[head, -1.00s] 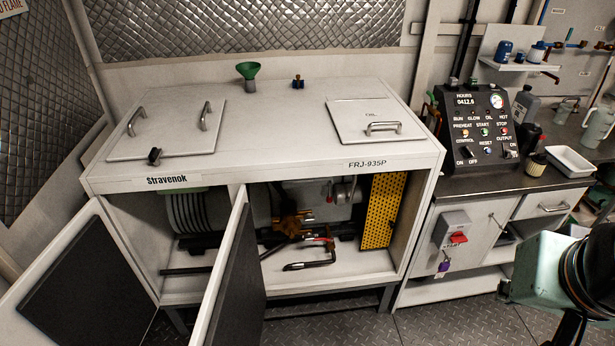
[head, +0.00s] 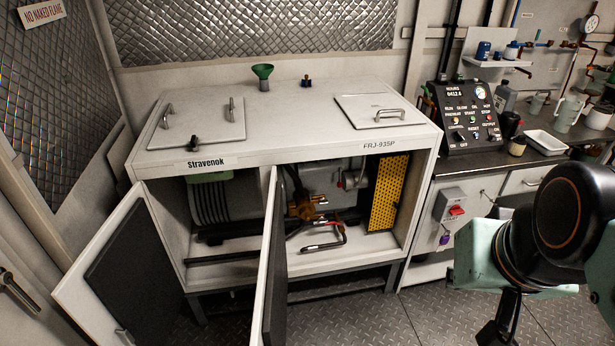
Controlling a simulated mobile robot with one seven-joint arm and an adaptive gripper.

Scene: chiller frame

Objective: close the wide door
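The white cabinet (head: 300,160) has two front doors, both standing open. The middle door (head: 270,255) hangs at the centre post and juts out toward me, nearly edge-on. The bay to its right looks the wider one, so this seems to be the wide door. The left door (head: 75,255), with a dark inner panel and a small handle near its bottom, swings out to the left. My arm is at the lower right, apart from both doors. A dark part below its wrist seems to be my gripper (head: 500,325); its fingertips are not clear.
Machinery and a red-and-black bent tool (head: 325,238) sit inside the right bay by a yellow perforated panel (head: 388,192). A counter with a control panel (head: 466,115) stands to the right. Tread-plate floor (head: 365,315) is clear before the cabinet's right half.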

